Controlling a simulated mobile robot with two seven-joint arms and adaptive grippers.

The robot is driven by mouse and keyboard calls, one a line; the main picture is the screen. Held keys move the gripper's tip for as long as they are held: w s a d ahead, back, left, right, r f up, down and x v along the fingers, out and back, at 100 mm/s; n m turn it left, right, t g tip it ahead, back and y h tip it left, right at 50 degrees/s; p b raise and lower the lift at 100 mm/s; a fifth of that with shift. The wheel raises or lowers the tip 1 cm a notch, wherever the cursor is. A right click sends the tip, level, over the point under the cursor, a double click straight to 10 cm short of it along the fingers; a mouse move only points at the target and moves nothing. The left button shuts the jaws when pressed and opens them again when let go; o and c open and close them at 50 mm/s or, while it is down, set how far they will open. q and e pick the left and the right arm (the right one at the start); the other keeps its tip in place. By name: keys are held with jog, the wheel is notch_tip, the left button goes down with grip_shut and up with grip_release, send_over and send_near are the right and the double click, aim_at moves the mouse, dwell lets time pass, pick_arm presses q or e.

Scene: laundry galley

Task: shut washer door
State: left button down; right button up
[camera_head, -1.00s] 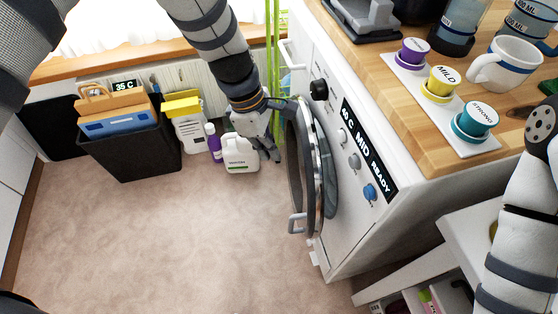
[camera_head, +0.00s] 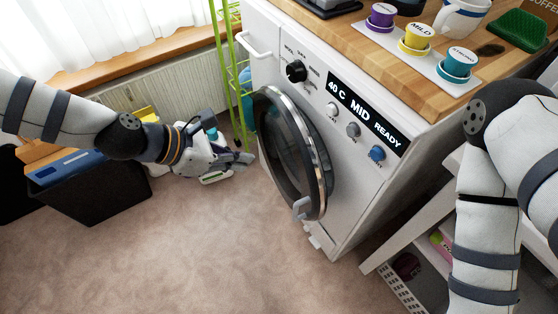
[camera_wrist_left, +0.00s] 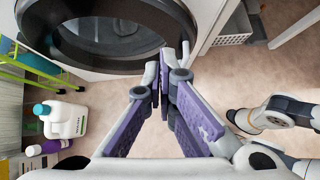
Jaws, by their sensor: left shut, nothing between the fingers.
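The white washer (camera_head: 350,185) stands right of centre in the head view, its panel reading 40 C, MID and READY. Its round, dark-rimmed glass door (camera_head: 284,150) stands ajar, with a gap between it and the washer front and a grey handle (camera_head: 301,207) at its lower edge. My left gripper (camera_head: 246,158) is just left of the door, shut and empty; I cannot tell whether it touches it. In the left wrist view the shut purple-padded fingers (camera_wrist_left: 166,62) point toward the round door (camera_wrist_left: 110,45). My right arm shows at the right; its gripper is out of view.
A green rack (camera_head: 233,75) stands behind my left gripper, beside the washer. A black bin (camera_head: 95,195) is at the left. A white bottle (camera_wrist_left: 63,120) stands on the floor in the left wrist view. Carpet in front of the washer is clear.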

aim_at(305, 154)
pick_arm(q)
jog(key=x, duration=0.4)
jog(key=d+r+b+x, duration=0.1)
jog(key=x, duration=0.3)
jog(key=w+d+r+x, duration=0.1)
jog(key=x, duration=0.3)
jog(key=shift+w+d+f+b, duration=0.1)
jog(key=shift+d+f+b, duration=0.1)
jog(key=shift+b, duration=0.1)
pick_arm(e)
jog(key=shift+s+d+f+g, duration=0.2)
jog(key=shift+s+f+g, duration=0.2)
jog(key=shift+s+f, duration=0.5)
jog(key=shift+w+f, duration=0.1)
jog(key=shift+w, duration=0.05)
pick_arm(q)
jog(key=shift+n+t+y, duration=0.3)
jog(key=shift+n+t, duration=0.1)
jog(key=shift+n, duration=0.3)
jog(key=d, duration=0.1)
jog(key=w+d, duration=0.1)
jog(key=d, duration=0.2)
jog(key=shift+w+d, duration=0.2)
jog(key=shift+w, duration=0.15)
pick_arm(e)
jog(key=shift+w, duration=0.15)
pick_arm(q)
jog(key=shift+a, duration=0.15)
